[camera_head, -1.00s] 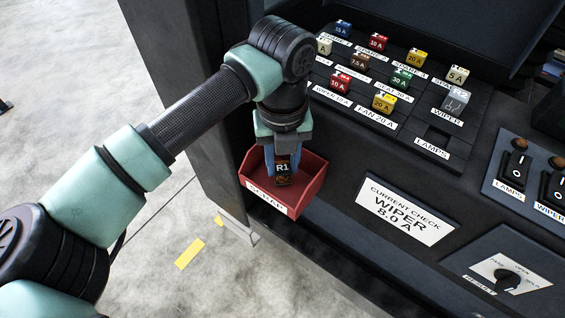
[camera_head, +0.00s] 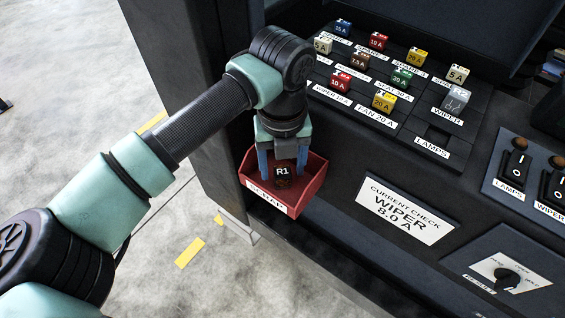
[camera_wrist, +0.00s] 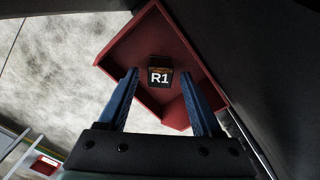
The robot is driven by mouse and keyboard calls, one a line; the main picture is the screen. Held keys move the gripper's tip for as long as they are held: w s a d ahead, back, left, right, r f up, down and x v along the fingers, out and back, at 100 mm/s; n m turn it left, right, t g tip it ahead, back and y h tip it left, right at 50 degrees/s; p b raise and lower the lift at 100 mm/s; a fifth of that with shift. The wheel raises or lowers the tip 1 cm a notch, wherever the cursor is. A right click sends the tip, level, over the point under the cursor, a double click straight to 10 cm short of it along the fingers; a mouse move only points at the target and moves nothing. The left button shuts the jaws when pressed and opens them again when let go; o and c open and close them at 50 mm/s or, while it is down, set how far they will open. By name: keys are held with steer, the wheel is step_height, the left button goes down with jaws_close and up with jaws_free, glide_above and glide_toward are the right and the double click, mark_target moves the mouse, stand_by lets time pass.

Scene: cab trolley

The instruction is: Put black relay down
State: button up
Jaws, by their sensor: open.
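The black relay (camera_head: 283,173), marked R1, sits inside the red scrap bin (camera_head: 316,184). In the wrist view the relay (camera_wrist: 160,74) lies on the floor of the bin (camera_wrist: 124,44), with its R1 face toward the camera. My gripper (camera_head: 283,170) is open above the bin, its blue fingers spread on either side of the relay and apart from it. In the wrist view the fingertips of my gripper (camera_wrist: 162,76) show clear gaps to the relay. The relay's underside is hidden.
A dark panel behind the bin holds several coloured fuses and a grey R2 relay (camera_head: 456,98). The slot labelled LAMPS (camera_head: 437,137) is empty. A current check label (camera_head: 406,210) reads WIPER 8.0 A. Switches (camera_head: 515,165) and a knob (camera_head: 507,279) are at the right.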

mark_target(283, 172)
step_height(283, 172, up, 12)
steer(key=b, duration=0.1)
stand_by(0.7)
